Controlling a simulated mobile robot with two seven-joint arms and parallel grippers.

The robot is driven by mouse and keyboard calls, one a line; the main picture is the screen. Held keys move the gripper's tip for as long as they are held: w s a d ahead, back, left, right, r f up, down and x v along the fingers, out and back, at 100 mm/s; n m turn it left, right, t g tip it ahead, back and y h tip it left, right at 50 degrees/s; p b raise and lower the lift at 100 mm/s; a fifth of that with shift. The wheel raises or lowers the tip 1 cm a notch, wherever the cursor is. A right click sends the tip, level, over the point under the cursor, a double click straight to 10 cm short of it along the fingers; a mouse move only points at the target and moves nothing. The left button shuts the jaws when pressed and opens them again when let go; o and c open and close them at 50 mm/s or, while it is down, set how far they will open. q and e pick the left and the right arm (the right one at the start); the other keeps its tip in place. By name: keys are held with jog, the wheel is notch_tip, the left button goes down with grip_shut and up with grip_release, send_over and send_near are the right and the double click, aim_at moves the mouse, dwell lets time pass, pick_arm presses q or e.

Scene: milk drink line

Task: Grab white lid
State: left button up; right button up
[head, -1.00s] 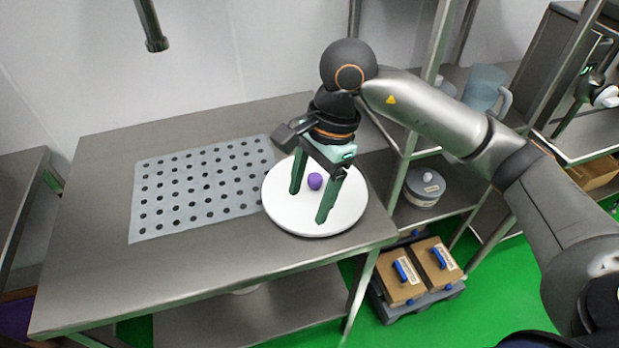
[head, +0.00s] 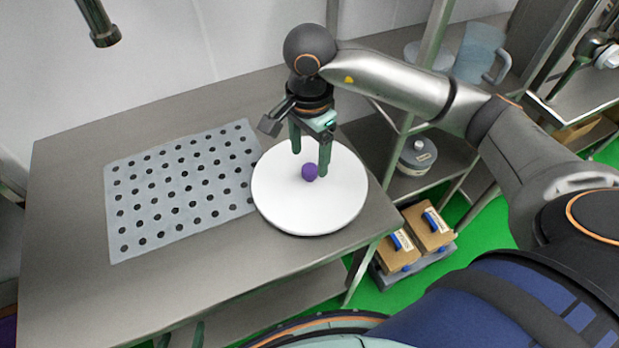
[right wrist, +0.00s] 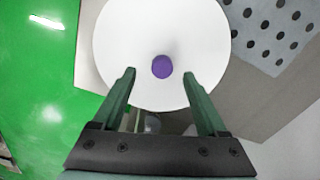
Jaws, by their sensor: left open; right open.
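The white lid (head: 320,205) is a large flat disc with a small purple knob (head: 310,172) at its centre. It lies at the right end of the steel table. My right gripper (head: 311,163) is open and empty, its green fingers pointing down above the lid by the knob. In the right wrist view the knob (right wrist: 161,67) appears between and slightly beyond the two fingertips (right wrist: 160,75), apart from both. The lid (right wrist: 135,30) fills the upper middle there. The exact height of the fingertips above the lid is unclear. My left gripper is not in view.
A grey perforated mat (head: 180,190) lies left of the lid on the steel table (head: 90,295). A dark pipe-like fixture (head: 100,30) hangs at upper left. A shelf with a lidded pot (head: 417,155) and a clear jug (head: 478,55) stands right.

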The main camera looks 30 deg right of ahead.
aim_at(310, 168)
jog(key=f, duration=0.3)
jog(key=f+p, duration=0.1)
jog(key=f, duration=0.1)
jog(key=shift+w+d+f, duration=0.1)
jog(key=shift+w+d, duration=0.1)
jog(key=shift+w, duration=0.05)
grip_shut()
dwell(0.4)
